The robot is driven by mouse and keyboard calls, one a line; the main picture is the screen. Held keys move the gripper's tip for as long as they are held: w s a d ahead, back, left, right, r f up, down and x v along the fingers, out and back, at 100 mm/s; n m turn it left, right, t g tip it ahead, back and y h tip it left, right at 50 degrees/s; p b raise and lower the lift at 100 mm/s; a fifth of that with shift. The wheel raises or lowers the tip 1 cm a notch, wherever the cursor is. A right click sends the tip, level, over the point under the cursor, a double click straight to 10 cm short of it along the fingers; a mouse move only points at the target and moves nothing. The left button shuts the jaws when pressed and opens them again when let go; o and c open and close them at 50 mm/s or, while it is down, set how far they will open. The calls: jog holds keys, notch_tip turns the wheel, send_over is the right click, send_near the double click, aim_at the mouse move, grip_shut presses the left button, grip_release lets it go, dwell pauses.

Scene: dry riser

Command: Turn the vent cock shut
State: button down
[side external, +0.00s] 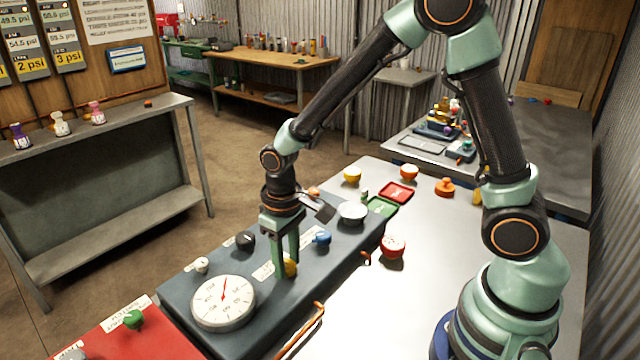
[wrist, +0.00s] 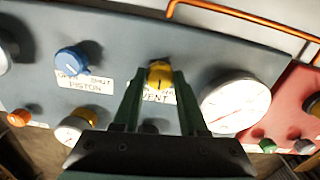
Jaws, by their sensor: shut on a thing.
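The vent cock is a yellow knob with a dark pointer line, and it shows in the wrist view (wrist: 160,74) above a white label reading VENT (wrist: 155,97). In the side view the yellow vent cock (side external: 291,267) is partly hidden by a finger. My gripper (side external: 285,268) points straight down over the grey panel (side external: 335,262). Its two green fingers (wrist: 158,80) are shut on the vent cock, one on each side. Part of the label's open and shut marks is hidden by the fingers.
A large white gauge (side external: 223,302) stands close beside the vent cock. A blue piston knob (side external: 321,237), a black knob (side external: 245,240) and a small white knob (side external: 202,265) are on the same panel. A copper pipe (side external: 305,330) runs along its near edge. A red panel (side external: 150,340) adjoins.

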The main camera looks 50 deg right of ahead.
aim_at(288, 264)
jog(key=n, duration=0.4)
jog(key=shift+n, duration=1.8)
jog(key=shift+c, duration=2.2)
grip_release()
notch_tip(288, 264, up, 12)
jog(key=shift+r, duration=0.1)
